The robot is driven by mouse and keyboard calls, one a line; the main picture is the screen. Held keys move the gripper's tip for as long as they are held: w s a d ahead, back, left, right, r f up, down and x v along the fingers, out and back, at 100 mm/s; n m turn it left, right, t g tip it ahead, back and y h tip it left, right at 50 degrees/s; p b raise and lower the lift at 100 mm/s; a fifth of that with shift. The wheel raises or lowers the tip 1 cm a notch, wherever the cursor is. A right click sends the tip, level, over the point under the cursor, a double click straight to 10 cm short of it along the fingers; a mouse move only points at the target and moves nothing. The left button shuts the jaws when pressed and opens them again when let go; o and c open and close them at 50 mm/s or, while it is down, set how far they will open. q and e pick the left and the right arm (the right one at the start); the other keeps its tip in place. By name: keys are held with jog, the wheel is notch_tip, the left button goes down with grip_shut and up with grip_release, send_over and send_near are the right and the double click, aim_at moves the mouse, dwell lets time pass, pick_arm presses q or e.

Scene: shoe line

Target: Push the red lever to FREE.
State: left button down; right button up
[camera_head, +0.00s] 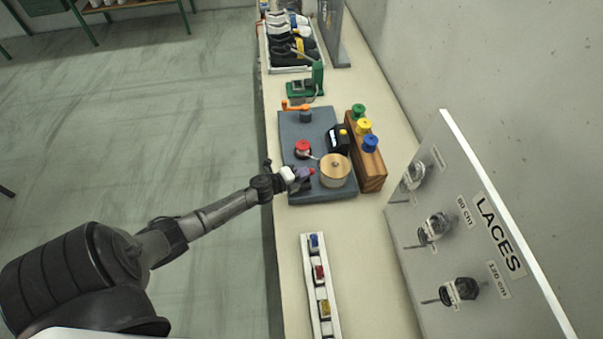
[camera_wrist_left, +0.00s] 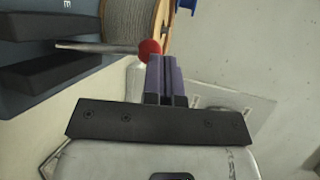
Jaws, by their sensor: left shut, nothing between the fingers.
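The red lever shows in the left wrist view as a red ball knob (camera_wrist_left: 150,48) on a thin metal rod that runs left. My left gripper (camera_wrist_left: 165,75) is shut and empty. Its purple fingertips are right at the red knob, and I cannot tell whether they touch it. In the head view my left gripper (camera_head: 304,173) is at the near edge of the blue-grey board (camera_head: 310,125), beside the wooden spool (camera_head: 334,171). Of the lettering, only a final "E" shows in the wrist view. My right gripper is not in view.
A white tray (camera_head: 307,262) lies nearer, and the LACES panel (camera_head: 480,235) stands at the right.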

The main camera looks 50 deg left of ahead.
pick_arm(q)
jog(key=shift+w+d, duration=0.15)
jog(key=shift+w, duration=0.1)
jog(key=shift+f, duration=0.1)
dwell(0.5)
jog(key=shift+d, duration=0.1)
jog(key=shift+s+r+p, duration=0.1)
jog(key=shift+r+p, duration=0.2)
jog(key=s+r+p, duration=0.2)
jog(key=s+r, duration=0.5)
jog(key=s, duration=0.4)
jog(key=shift+s, duration=0.3)
